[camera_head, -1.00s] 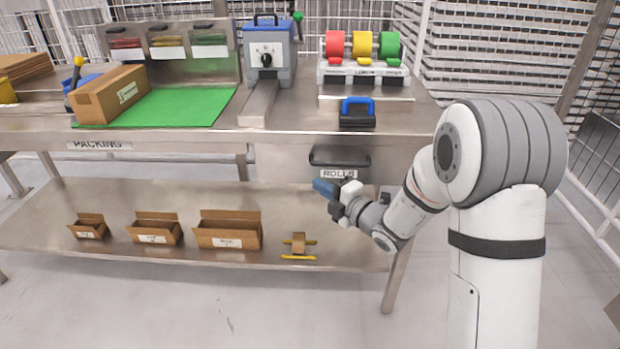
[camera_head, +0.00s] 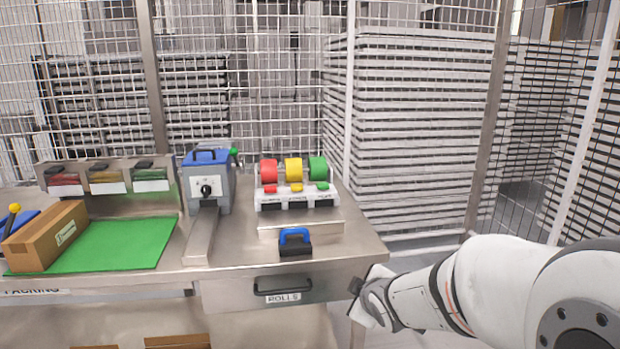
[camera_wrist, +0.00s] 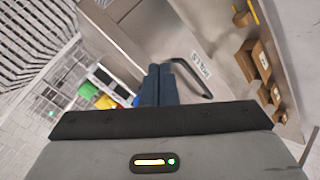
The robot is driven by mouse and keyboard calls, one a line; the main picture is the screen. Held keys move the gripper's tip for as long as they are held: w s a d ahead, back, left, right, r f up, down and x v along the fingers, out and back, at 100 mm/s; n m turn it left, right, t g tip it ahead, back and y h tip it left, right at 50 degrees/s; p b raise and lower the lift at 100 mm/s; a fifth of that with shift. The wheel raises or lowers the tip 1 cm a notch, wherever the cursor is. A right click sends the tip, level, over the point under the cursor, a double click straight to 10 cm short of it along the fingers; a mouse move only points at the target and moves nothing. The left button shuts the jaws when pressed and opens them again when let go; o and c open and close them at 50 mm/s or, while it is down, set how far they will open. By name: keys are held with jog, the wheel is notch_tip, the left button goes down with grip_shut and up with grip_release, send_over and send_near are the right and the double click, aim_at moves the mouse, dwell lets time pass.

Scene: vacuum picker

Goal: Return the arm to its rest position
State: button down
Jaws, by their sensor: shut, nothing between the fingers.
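My gripper (camera_wrist: 159,75) shows in the wrist view with its two dark blue fingers pressed together and nothing between them. In the head view my gripper (camera_head: 362,290) is at the right end of the workbench (camera_head: 350,252), just right of the ROLLS drawer (camera_head: 255,302); its fingertips are hard to make out there. My arm reaches in from the lower right, stretched low and nearly level. The drawer is shut, and its dark handle (camera_wrist: 194,78) lies close to the fingers in the wrist view.
On the bench stand a cardboard box (camera_head: 45,237), a green mat (camera_head: 120,245), a blue-topped machine (camera_head: 208,180), a roll holder (camera_head: 295,185) and a blue-handled block (camera_head: 295,243). Open boxes (camera_wrist: 262,58) sit on the lower shelf. Wire mesh fencing closes off the back.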

jog(key=s+d+r+m+g+p, duration=0.1)
jog(key=s+r+m+g+p, duration=0.1)
jog(key=s, duration=0.5)
jog(key=s+d+r+m+g+h+p, duration=0.1)
jog(key=s+d+r+m+g+p, duration=0.1)
jog(key=s, duration=0.6)
jog(key=s+d+r+m+g+p, duration=0.1)
jog(key=s+r+m+g+p, duration=0.2)
jog(key=s+r+m+p, duration=0.2)
notch_tip(320, 180, up, 2)
jog(key=s+m, duration=0.2)
jog(key=m, duration=0.1)
jog(key=shift+s+d+m+g, duration=0.15)
jog(key=shift+s+m+g, duration=0.25)
jog(key=shift+r, duration=0.1)
